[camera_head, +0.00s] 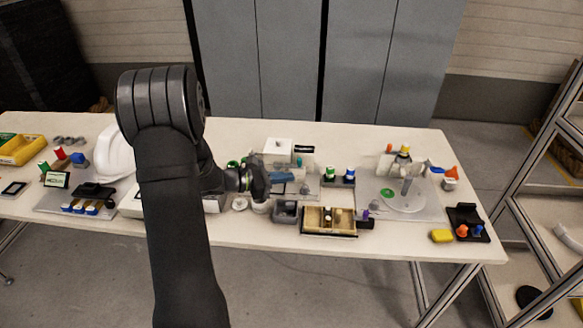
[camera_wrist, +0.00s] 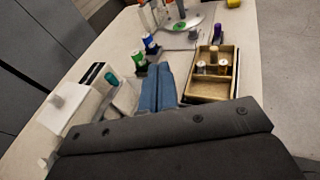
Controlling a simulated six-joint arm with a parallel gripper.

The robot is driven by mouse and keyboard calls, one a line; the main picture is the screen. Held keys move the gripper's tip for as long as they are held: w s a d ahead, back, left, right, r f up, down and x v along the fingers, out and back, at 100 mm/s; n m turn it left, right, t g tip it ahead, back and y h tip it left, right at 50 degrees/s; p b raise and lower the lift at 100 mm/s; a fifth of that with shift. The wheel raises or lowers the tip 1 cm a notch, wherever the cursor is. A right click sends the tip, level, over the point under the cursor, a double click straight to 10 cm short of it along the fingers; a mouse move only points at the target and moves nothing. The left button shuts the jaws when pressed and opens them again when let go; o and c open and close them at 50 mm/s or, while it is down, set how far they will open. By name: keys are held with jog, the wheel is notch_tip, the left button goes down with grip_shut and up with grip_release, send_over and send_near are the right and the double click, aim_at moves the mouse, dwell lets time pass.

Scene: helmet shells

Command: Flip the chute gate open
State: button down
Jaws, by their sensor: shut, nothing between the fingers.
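My gripper (camera_head: 291,177) reaches over the middle of the table from the left, its blue fingers pointing right. In the wrist view its fingers (camera_wrist: 158,72) lie side by side, shut and empty. A white box (camera_head: 278,150) stands just behind the fingers; it is at the left in the wrist view (camera_wrist: 65,106). Beside it is a pale grey fixture (camera_wrist: 124,97) with a teal knob (camera_wrist: 111,79), to the left of my fingers. I cannot tell for certain which part is the chute gate, or its position. My gripper covers part of this area in the head view.
A wooden tray (camera_wrist: 207,91) with small pegs lies right of my fingers. A grey bin (camera_head: 286,220) is in front. Green and blue capped bottles (camera_wrist: 150,42) stand beyond the fingers. A white helmet shell (camera_head: 113,155) is at the left. A yellow block (camera_head: 442,236) lies near the front edge.

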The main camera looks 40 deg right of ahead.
aim_at(298, 162)
jog(key=w+a+f+n+t+h, duration=0.1)
jog(key=n+t, duration=0.1)
jog(key=w+a+f+n+t+h, duration=0.1)
jog(key=w+a+f+n+t, duration=0.1)
jog(key=t, duration=0.1)
jog(key=w+a+f+n+t+h, duration=0.1)
jog(key=a+f+n+t, duration=0.1)
jog(key=t, duration=0.1)
jog(key=shift+w+a+f+n, duration=0.1)
jog(key=shift+w+a+n, duration=0.1)
jog(key=shift+w+n, duration=0.15)
jog(key=shift+d, duration=0.15)
jog(key=d, duration=0.4)
jog(key=w+d, duration=0.1)
jog(key=d, duration=0.4)
jog(key=w+d, duration=0.1)
jog(key=d, duration=0.3)
jog(key=shift+w+d, duration=0.1)
jog(key=shift+d, duration=0.2)
jog(key=shift+s+d, duration=1.05)
jog(key=shift+s, duration=0.05)
jog(key=s+a, duration=0.2)
jog(key=a, duration=1.2)
